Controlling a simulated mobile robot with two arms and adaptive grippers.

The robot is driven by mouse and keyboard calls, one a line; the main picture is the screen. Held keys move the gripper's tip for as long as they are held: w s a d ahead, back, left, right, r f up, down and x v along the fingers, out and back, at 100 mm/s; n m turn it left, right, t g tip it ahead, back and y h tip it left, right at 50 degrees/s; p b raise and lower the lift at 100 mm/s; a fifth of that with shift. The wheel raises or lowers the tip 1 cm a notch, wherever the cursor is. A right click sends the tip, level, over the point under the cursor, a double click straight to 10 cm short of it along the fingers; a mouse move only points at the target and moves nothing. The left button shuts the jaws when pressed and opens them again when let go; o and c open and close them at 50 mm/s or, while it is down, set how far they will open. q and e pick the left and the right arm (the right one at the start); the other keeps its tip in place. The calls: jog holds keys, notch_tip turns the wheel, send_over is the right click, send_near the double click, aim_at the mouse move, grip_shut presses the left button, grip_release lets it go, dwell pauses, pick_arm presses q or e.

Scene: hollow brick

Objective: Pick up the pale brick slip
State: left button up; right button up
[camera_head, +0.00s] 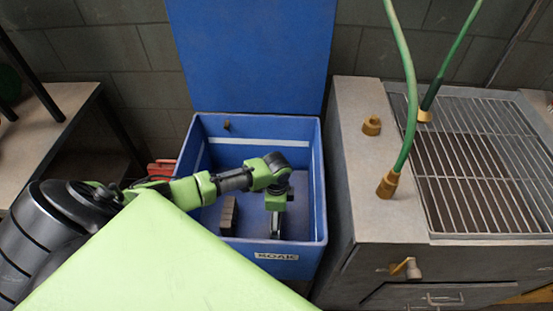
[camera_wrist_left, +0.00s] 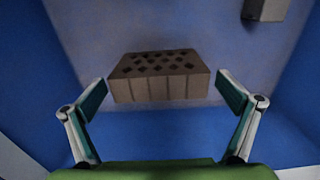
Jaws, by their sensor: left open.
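My left gripper (camera_head: 276,228) reaches down inside the blue box, right of its middle. In the left wrist view its two fingers (camera_wrist_left: 163,97) are spread wide, with nothing held between them. A brown-grey brick with several holes in its top (camera_wrist_left: 160,77) lies on the box floor beyond the fingertips, centred between them and apart from them. A plainer, greyish block (camera_wrist_left: 264,9) is cut off at the top right; I cannot tell if it is the pale slip. In the head view a brown-grey block (camera_head: 229,215) stands left of the gripper; I cannot tell which one it is.
The blue box (camera_head: 314,190) has high walls around the gripper, and its blue lid (camera_head: 252,55) stands open behind. A grey bench with a metal grate (camera_head: 480,165) and green hoses (camera_head: 408,100) is close on the right. A table (camera_head: 45,125) stands at the left.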

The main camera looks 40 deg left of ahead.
pick_arm(q)
jog(key=shift+f, duration=1.55)
jog(key=c, duration=1.3)
